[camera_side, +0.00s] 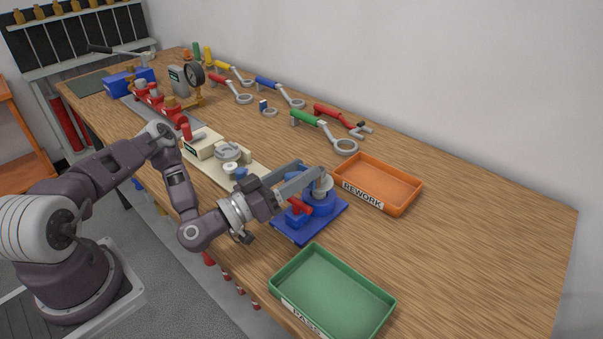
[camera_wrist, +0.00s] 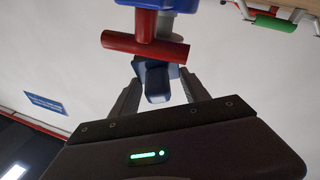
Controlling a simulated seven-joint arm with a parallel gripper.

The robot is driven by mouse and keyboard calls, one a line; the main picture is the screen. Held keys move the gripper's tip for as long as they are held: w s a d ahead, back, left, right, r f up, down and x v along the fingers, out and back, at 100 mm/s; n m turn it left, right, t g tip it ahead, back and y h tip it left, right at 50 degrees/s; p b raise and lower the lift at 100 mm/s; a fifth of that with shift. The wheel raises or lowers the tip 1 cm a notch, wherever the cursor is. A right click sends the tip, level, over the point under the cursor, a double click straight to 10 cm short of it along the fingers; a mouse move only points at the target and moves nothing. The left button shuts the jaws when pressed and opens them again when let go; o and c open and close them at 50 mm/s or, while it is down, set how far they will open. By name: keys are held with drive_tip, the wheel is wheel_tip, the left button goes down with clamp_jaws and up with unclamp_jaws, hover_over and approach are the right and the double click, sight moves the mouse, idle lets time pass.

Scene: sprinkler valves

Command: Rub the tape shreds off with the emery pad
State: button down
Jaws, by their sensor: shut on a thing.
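My gripper (camera_side: 318,178) reaches over the blue fixture (camera_side: 335,212), its fingers low and close to level. A red T-shaped handle (camera_side: 299,206) stands at the front of the fixture. I cannot make out tape shreds or identify the emery pad.
A green tray (camera_side: 330,293) stands in front and an orange REWORK tray (camera_side: 378,184) behind right, both empty. Several wrenches, such as the green-handled one (camera_side: 318,124), lie along the back. A red pipe assembly (camera_side: 160,104) stands at left. Bare bench (camera_side: 480,240) lies at right.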

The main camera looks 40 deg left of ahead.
drive_tip(key=shift+a, duration=0.6)
drive_tip(key=shift+s+d, duration=0.1)
drive_tip(key=shift+d, duration=1)
drive_tip(key=shift+a, duration=1.1)
drive_tip(key=shift+d, duration=0.1)
